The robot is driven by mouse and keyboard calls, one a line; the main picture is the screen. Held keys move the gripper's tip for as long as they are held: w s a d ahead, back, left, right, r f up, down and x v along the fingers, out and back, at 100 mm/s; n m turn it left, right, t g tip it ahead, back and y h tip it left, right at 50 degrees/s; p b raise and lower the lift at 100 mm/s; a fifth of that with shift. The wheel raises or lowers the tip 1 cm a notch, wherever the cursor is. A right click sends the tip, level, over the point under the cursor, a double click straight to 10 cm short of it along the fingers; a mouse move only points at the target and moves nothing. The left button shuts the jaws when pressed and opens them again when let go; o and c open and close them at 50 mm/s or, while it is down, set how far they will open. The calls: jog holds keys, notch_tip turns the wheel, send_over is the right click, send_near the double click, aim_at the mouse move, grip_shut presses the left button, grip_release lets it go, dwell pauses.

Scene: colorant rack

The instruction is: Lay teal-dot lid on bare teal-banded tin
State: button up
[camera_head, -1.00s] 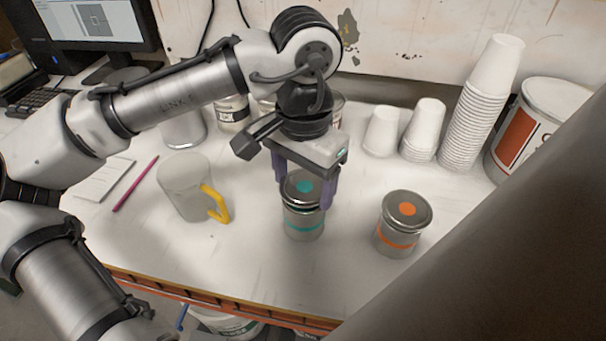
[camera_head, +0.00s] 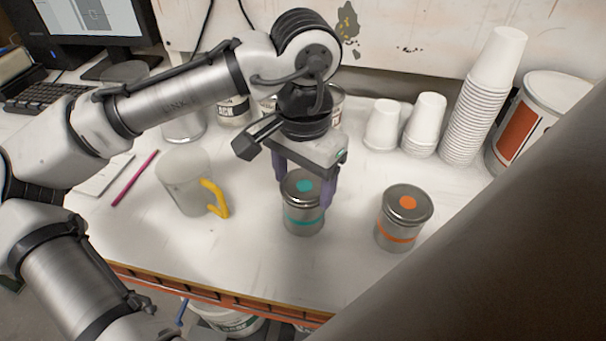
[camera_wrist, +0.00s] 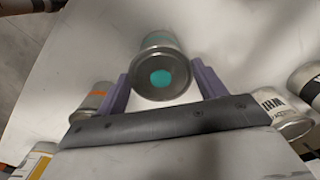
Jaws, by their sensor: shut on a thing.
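The teal-dot lid (camera_head: 303,187) is a round metal disc with a teal dot, and it also shows in the wrist view (camera_wrist: 180,84). It sits on top of the teal-banded tin (camera_head: 304,220), with no clear gap showing between them. My gripper (camera_head: 304,190) is shut on the lid, its two purple fingers on either side of the rim. The wrist view shows the fingers (camera_wrist: 160,90) flanking the lid, with the tin beyond it. The tin stands upright on the white bench.
An orange-banded tin (camera_head: 401,232) with an orange-dot lid stands to the right. A pitcher with a yellow handle (camera_head: 215,198) stands to the left. Stacked white cups (camera_head: 470,125) and a large can (camera_head: 507,140) stand at the back right. The bench front is clear.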

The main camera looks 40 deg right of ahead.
jog(key=o, duration=1)
